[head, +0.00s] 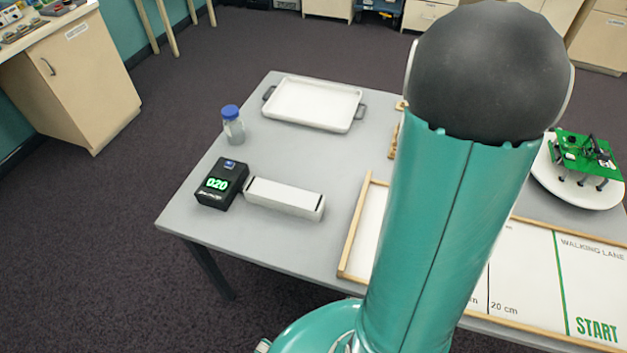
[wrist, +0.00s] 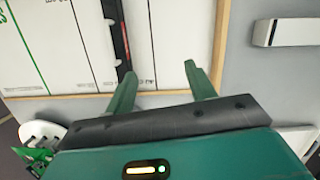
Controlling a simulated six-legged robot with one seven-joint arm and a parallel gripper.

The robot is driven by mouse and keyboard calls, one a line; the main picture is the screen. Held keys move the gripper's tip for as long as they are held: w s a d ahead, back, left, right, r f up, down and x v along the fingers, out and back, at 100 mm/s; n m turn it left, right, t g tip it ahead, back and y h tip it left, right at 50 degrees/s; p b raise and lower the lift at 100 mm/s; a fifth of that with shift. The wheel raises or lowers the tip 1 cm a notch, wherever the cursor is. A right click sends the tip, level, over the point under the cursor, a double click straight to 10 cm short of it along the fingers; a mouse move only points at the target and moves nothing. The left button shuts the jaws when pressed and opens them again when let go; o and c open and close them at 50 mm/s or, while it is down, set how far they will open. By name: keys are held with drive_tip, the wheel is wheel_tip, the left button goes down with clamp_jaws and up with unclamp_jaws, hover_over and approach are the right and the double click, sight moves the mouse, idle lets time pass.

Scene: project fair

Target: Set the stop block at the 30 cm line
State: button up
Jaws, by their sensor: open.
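The walking lane, a white board with a wooden rim, shows in the head view (head: 535,265) and the wrist view (wrist: 50,50). A long dark bar with a red edge, likely the stop block (wrist: 117,35), lies across the lane in the wrist view, roughly parallel to the printed lines. In the head view my arm hides that part; the 20 cm mark and green START line show to its right. My gripper (wrist: 160,84) is open and empty, its fingers over the lane near the wooden rim. The left fingertip appears close to the bar's end; contact is unclear. The 30 cm label is not readable.
A white bar-shaped device (head: 284,197), a black timer (head: 222,184) reading 020, a bottle (head: 232,125) and a white tray (head: 313,103) stand on the grey table left of the lane. A green legged model (head: 588,158) stands on a white round plate at right.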

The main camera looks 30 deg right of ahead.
drive_tip(key=w+a+r+n+t+h, duration=0.1)
drive_tip(key=w+a+r+n+t, duration=0.1)
drive_tip(key=a+r, duration=0.35)
drive_tip(key=w+a+r+n+t, duration=0.1)
drive_tip(key=w+a+r, duration=0.2)
drive_tip(key=a, duration=0.6)
drive_tip(key=s+a+r+n+t, duration=0.2)
drive_tip(key=a, duration=0.6)
drive_tip(key=s+a+r+n+t, duration=0.2)
drive_tip(key=s+a+r, duration=0.1)
drive_tip(key=a, duration=0.5)
drive_tip(key=shift+a+r+t, duration=0.2)
drive_tip(key=shift+a+t, duration=0.05)
drive_tip(key=shift+t, duration=0.05)
